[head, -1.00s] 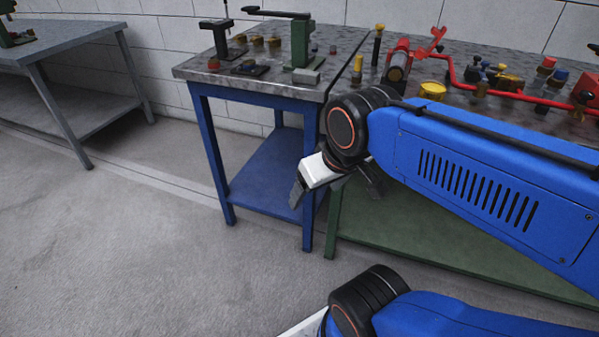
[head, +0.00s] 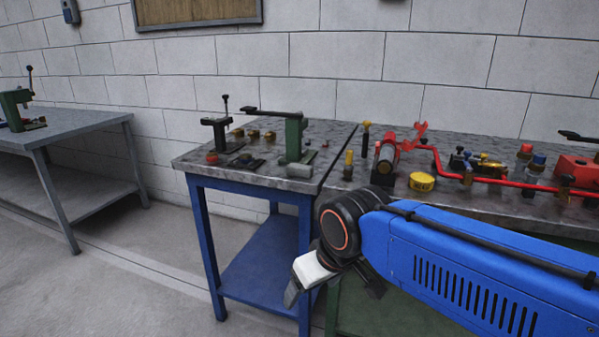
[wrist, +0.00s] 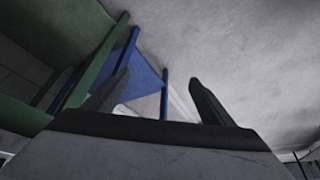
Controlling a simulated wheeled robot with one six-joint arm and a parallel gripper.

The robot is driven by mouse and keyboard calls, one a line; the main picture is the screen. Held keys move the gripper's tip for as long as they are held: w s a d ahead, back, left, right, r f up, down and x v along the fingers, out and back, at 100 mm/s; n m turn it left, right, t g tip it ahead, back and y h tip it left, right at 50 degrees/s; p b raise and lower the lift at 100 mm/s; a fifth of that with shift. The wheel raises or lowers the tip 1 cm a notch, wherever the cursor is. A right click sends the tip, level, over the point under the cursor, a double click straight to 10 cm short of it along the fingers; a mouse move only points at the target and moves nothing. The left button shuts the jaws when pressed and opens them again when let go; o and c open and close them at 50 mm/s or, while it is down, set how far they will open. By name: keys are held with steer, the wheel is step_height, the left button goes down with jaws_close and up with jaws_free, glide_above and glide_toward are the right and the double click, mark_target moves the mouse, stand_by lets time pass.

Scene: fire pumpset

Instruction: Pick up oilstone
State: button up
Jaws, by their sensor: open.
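A small grey block (head: 300,171), which looks like the oilstone, lies near the front edge of the blue-legged table (head: 250,182), in front of a green hand press (head: 294,138). My gripper (head: 332,290) is open, below the tabletop and in front of the table's right side, well apart from the block. In the wrist view my gripper (wrist: 160,92) shows its two fingers spread with nothing between them. That view looks toward the floor and table legs, and the block is not in it.
A green-framed bench (head: 480,205) on the right holds a red pipe (head: 452,176), a yellow round tin (head: 421,182) and fittings. A grey table (head: 75,139) stands at the left. Floor between is clear. A block wall is behind.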

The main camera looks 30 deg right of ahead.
steer(key=shift+o, duration=0.3)
step_height(320, 180, up, 32)
steer(key=m+g, duration=0.5)
steer(key=m, duration=0.5)
glide_above(300, 166)
step_height(300, 166, down, 18)
steer(key=shift+w+r, duration=0.1)
steer(key=shift+r, duration=0.1)
steer(key=c, duration=1.3)
steer(key=shift+c, duration=0.2)
step_height(300, 166, up, 10)
